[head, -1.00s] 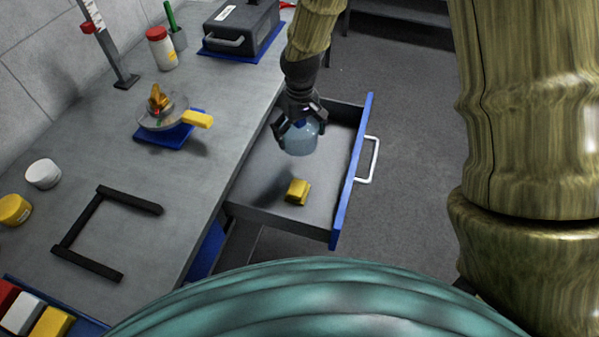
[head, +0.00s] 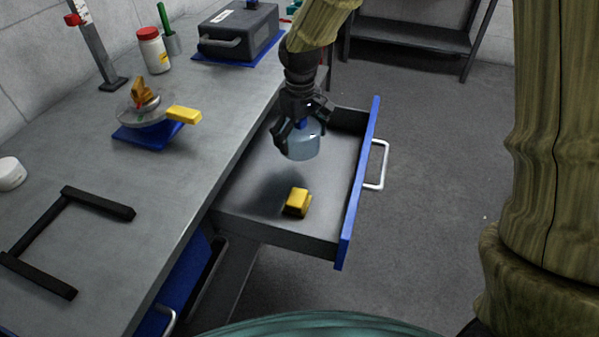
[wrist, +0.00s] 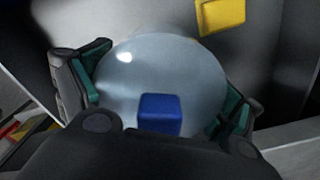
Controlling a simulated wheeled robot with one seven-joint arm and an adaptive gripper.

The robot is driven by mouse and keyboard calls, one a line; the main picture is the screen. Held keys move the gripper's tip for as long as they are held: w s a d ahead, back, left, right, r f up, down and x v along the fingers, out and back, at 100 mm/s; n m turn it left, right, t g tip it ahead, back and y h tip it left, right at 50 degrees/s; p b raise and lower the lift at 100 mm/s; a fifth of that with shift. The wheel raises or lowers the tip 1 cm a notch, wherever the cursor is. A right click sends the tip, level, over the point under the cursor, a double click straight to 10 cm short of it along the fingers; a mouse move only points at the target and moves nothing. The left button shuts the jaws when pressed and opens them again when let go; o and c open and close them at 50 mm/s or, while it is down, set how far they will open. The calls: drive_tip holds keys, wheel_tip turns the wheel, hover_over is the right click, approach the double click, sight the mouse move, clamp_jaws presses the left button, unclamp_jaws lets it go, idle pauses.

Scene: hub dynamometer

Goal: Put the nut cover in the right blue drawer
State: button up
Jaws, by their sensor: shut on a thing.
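The nut cover (head: 303,144) is a translucent pale-blue dome with a small blue block (wrist: 160,114) on it. My gripper (head: 300,128) is shut on it, with a finger on each side in the wrist view. It hangs over the open blue-fronted drawer (head: 357,190), above the grey interior, with a shadow on the drawer floor. It looks apart from the floor, but the exact height is hard to tell. A yellow block (head: 297,202) lies in the drawer nearer the camera, and it also shows in the wrist view (wrist: 220,14).
The workbench (head: 170,185) is left of the drawer. It carries a black U-shaped frame (head: 97,203), a clear disc with a yellow handle (head: 184,115) on a blue pad, a white jar with red lid (head: 154,52) and a dark case (head: 238,35). Another blue drawer front (head: 180,285) is below left.

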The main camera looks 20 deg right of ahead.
sight(300, 173)
drive_tip(key=shift+f+b, duration=0.6)
drive_tip(key=shift+f, duration=4.15)
drive_tip(key=shift+f, duration=0.1)
drive_tip(key=o, duration=0.7)
drive_tip(key=shift+o, duration=0.2)
wheel_tip(300, 173, up, 12)
drive_tip(key=shift+r+p, duration=0.15)
drive_tip(key=shift+p, duration=0.7)
